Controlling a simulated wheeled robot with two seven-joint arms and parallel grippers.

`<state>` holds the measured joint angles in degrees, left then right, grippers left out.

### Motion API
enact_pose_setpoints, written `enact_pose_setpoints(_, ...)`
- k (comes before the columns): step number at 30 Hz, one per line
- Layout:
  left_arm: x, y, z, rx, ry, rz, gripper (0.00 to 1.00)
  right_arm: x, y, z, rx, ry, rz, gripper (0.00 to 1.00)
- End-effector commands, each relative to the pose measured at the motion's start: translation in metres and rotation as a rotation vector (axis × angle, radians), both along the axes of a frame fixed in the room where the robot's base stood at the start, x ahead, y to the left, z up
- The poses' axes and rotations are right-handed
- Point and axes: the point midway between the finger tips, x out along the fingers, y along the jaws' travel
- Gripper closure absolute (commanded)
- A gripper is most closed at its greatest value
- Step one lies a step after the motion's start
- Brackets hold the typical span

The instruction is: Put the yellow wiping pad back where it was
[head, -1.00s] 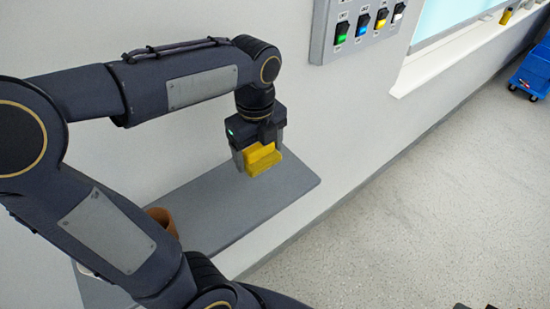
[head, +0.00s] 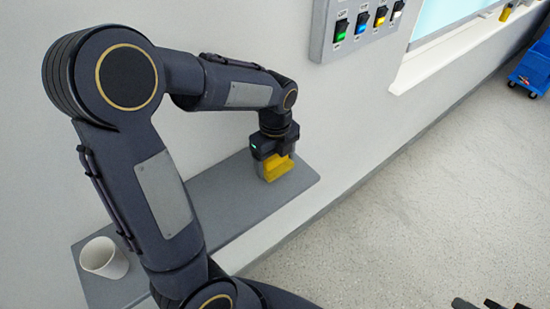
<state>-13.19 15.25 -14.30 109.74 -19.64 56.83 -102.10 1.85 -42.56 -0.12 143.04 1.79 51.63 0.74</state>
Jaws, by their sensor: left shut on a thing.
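The yellow wiping pad (head: 279,169) is between the fingers of my left gripper (head: 275,171), which points down over the right part of the grey wall shelf (head: 228,212). The left gripper is shut on the pad. The pad's lower edge is at or very close to the shelf top; I cannot tell whether it touches. The fingers cover part of the pad.
A white cup (head: 104,258) stands on the shelf's left end, beside my left arm. A grey switch panel (head: 328,40) with several coloured switches is on the wall above. A blue cart (head: 533,68) stands far right. The floor between is clear.

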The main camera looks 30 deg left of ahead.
Motion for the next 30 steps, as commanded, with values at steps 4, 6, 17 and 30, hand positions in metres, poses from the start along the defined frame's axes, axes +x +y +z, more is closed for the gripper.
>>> enact_pose_setpoints(4, 0.000, 0.000, -0.005, 0.000, 0.000, 0.000, 0.45, 0.000, 0.000, -0.004, 0.000, 0.000, 0.000, 0.78)
enact_pose_setpoints(6, 0.000, 0.000, -0.003, 0.000, 0.000, 0.000, 0.16, 0.000, 0.000, -0.003, 0.000, 0.000, 0.000, 0.78)
enact_pose_setpoints(17, 0.000, 0.000, -0.003, 0.000, 0.000, 0.000, 0.02, 0.000, 0.000, -0.002, 0.000, 0.000, 0.000, 0.78)
enact_pose_setpoints(30, 0.001, 0.000, 0.065, -0.002, -0.007, 0.000, 0.02, 0.000, 0.000, 0.000, 0.000, 0.000, 0.000, 0.78)
